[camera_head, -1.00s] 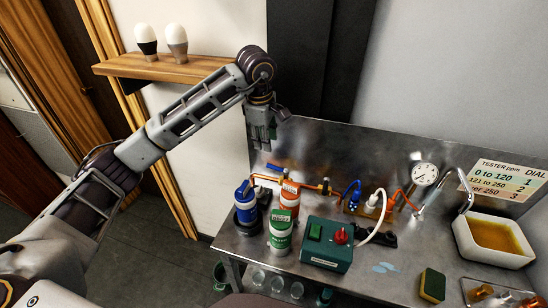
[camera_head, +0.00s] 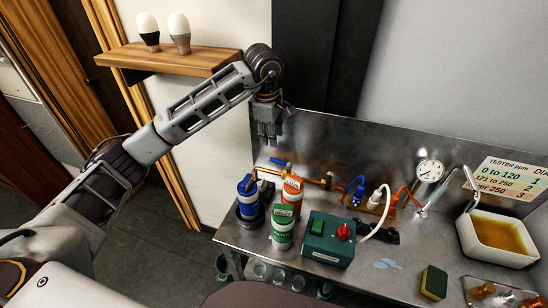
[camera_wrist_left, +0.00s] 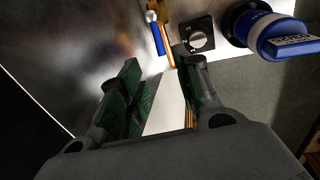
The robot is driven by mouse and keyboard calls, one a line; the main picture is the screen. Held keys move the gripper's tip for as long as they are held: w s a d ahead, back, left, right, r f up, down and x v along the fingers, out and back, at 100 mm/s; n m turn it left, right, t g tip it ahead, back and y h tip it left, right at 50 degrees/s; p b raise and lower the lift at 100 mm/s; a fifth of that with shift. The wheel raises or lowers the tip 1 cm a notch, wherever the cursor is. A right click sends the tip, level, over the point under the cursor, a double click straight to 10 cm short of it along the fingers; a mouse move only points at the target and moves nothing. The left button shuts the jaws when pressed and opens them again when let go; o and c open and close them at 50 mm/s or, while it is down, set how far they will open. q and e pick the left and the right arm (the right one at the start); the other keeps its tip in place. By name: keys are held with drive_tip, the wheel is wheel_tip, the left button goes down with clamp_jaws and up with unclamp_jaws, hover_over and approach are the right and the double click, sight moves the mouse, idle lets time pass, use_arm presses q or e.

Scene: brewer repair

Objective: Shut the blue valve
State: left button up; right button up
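The blue valve handle (camera_head: 281,162) is a small blue lever on the copper pipe at the back left of the metal bench. In the left wrist view it shows as a blue bar (camera_wrist_left: 158,38) running alongside the copper pipe, beyond the fingertips. My left gripper (camera_head: 269,143) hangs above and slightly left of the handle, fingers pointing down. In the wrist view its green-padded fingers (camera_wrist_left: 157,72) are apart with nothing between them. It is not touching the handle. My right gripper is not in view.
Blue (camera_head: 248,198), orange (camera_head: 291,194) and green (camera_head: 282,228) canisters stand close below the pipe. A green switch box (camera_head: 327,240), a gauge (camera_head: 430,171), a sponge (camera_head: 433,282) and a white basin (camera_head: 496,250) are farther right. A wooden shelf (camera_head: 180,60) holds two bulbs.

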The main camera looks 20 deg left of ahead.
sight(274, 160)
use_arm(q)
drive_tip(key=shift+w+d+f+p, duration=0.15)
drive_tip(key=shift+w+f, duration=0.25)
drive_tip(key=shift+f, duration=1.55)
drive_tip(key=shift+w+a+f+p, duration=0.1)
drive_tip(key=shift+w+f+p, duration=0.2)
drive_tip(key=shift+f, duration=1.65)
drive_tip(key=shift+w+d+f+p, duration=0.15)
drive_tip(key=shift+w+f, duration=0.3)
drive_tip(key=shift+f, duration=1.5)
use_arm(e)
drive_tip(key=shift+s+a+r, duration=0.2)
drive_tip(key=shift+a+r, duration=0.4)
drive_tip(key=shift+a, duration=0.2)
use_arm(q)
drive_tip(key=shift+a, duration=0.15)
drive_tip(key=shift+c, duration=0.3)
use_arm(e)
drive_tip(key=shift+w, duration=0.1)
use_arm(q)
clamp_jaws()
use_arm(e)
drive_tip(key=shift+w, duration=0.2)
